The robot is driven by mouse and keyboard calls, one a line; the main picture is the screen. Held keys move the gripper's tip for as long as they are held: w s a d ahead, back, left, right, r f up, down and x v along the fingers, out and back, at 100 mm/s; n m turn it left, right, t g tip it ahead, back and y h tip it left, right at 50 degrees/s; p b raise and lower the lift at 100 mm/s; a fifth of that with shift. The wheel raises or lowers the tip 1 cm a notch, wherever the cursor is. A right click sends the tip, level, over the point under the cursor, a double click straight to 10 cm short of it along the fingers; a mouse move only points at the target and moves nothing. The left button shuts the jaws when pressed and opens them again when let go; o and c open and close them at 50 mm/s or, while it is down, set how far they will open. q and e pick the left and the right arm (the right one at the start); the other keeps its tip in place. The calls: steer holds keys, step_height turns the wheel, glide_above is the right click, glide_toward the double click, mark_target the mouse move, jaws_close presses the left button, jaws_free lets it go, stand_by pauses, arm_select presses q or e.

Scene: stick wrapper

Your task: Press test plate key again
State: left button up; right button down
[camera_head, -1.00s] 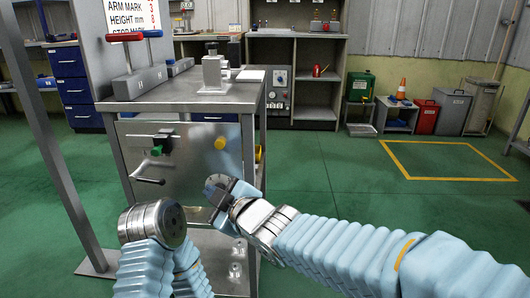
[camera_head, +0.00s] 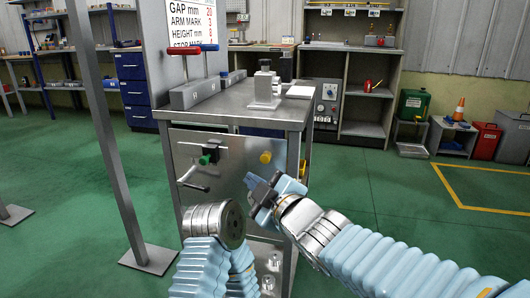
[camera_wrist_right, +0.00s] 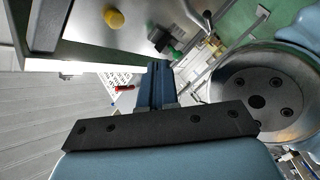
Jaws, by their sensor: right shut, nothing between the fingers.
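The metal cabinet (camera_head: 240,105) has a front panel (camera_head: 232,185) with a yellow round button (camera_head: 265,157), a green knob (camera_head: 204,160) and a crank handle (camera_head: 192,180). No label shows which of these is the test plate key. My right gripper (camera_head: 252,184) is shut and empty, just below and slightly left of the yellow button, with a gap in the picture. Its shut fingers show in the right wrist view (camera_wrist_right: 155,85), with the yellow button (camera_wrist_right: 113,18) above left and the green knob (camera_wrist_right: 174,55) nearby. My left arm is low in front of the panel; its gripper fingers are not visible.
On the cabinet top stand a grey block (camera_head: 194,94) with red and blue T-handles and a metal fixture (camera_head: 264,88). A sign (camera_head: 190,25) lists gap, arm mark and height. A grey post (camera_head: 110,130) stands to the left. Green floor (camera_head: 390,185) is clear at right.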

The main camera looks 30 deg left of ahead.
mark_target(265, 159)
steer(key=shift+w+a+p, duration=0.25)
steer(key=shift+w+p, duration=0.3)
steer(key=shift+w, duration=0.45)
steer(key=shift+w+a+p, duration=0.25)
steer(key=shift+w+p, duration=0.3)
steer(key=shift+w, duration=0.45)
steer(key=shift+w+a+p, duration=0.25)
steer(key=shift+w+p, duration=0.3)
steer(key=shift+w, duration=0.45)
steer(key=shift+w, duration=0.15)
steer(key=shift+w+a, duration=0.1)
steer(key=shift+w, duration=0.2)
